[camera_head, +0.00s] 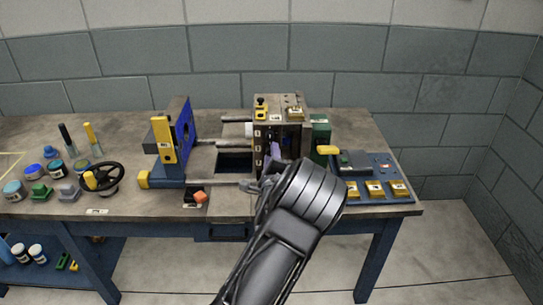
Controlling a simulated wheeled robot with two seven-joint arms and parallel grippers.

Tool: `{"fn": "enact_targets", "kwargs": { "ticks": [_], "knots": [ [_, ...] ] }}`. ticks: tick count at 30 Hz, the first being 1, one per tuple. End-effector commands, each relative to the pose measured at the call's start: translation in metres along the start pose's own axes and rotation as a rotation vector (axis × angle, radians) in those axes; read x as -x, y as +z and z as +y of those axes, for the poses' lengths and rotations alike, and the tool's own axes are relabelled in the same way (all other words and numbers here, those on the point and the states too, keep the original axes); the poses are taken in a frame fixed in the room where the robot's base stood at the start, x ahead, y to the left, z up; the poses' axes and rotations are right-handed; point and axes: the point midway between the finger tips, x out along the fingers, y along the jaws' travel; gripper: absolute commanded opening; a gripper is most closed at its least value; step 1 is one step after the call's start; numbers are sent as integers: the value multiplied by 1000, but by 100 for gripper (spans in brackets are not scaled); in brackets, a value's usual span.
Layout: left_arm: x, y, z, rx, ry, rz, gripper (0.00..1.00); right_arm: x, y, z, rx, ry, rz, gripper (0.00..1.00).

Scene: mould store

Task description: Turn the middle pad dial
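A blue panel (377,200) lies at the right end of the workbench, with a row of three yellow pad dials near its front edge. The middle pad dial (375,188) sits between the left one (352,190) and the right one (400,189). My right gripper is not in view.
The grey block (265,106) and the blue plate with a yellow handle (163,138) stand mid-bench. A black handwheel (104,177) and several jars are at left. A block wall closes off the back.

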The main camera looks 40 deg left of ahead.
Motion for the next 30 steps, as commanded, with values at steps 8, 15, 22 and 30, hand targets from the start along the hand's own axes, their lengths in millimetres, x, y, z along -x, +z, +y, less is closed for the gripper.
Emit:
{"fn": "enact_targets", "kwargs": {
  "ticks": [8, 15, 22, 30],
  "knots": [
    [0, 0, 0, 1, 0, 0, 46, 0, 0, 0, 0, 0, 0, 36],
    [15, 0, 0, 1, 1, 1, 46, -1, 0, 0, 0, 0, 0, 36],
    [52, -1, 0, 2, 1, 1, 46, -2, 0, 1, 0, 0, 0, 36],
    [78, 0, 0, 1, 1, 0, 46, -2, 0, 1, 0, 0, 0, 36]
  ]
}}
